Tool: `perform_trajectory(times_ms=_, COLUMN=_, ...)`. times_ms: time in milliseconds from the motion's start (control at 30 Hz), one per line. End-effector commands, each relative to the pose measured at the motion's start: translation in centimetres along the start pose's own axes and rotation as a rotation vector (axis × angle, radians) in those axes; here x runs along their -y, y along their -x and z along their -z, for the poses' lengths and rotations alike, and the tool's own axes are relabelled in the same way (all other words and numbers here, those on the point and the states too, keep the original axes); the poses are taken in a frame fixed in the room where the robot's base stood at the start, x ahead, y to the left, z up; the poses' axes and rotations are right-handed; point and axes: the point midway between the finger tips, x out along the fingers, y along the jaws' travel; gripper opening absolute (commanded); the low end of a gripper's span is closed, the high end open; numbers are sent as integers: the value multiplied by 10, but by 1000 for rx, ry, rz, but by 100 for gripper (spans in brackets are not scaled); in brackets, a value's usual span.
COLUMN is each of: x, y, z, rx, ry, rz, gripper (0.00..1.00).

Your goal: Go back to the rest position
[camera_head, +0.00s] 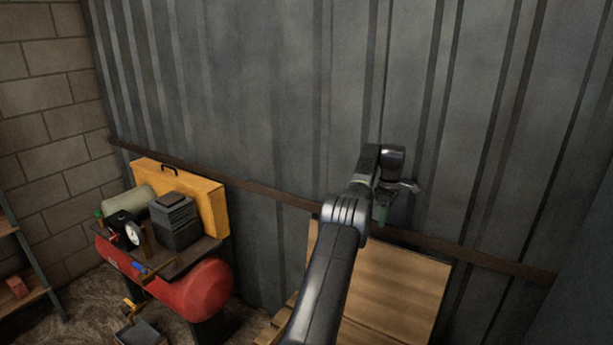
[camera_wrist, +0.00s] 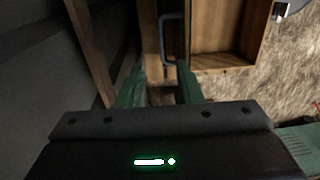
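My gripper (camera_head: 381,213) is raised in front of the corrugated metal wall, above a wooden board, in the head view. Its fingers point downward there and look small and dark. In the wrist view my gripper (camera_wrist: 160,74) shows two green fingers with a gap between them, and I see nothing held in the gap. A grey bent handle (camera_wrist: 166,38) shows beyond the fingertips; I cannot tell how far below it is.
A red compressor (camera_head: 200,290) with a yellow case (camera_head: 212,208) stands at left. The wooden board (camera_head: 395,290) leans at the metal wall (camera_head: 270,110). An open wooden box (camera_wrist: 228,62) lies on the rough floor (camera_wrist: 285,75) in the wrist view.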

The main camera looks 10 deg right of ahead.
Motion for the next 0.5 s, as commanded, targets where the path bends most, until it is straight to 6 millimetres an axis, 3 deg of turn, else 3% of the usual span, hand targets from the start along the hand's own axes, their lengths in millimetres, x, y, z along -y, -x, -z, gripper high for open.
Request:
perform_trajectory(times_ms=100, x=-1, y=-20, z=0, rx=1, ry=0, rz=5, gripper=33)
perform_trajectory(times_ms=500, x=0, y=-67, z=1, rx=2, ry=1, rz=16, gripper=33)
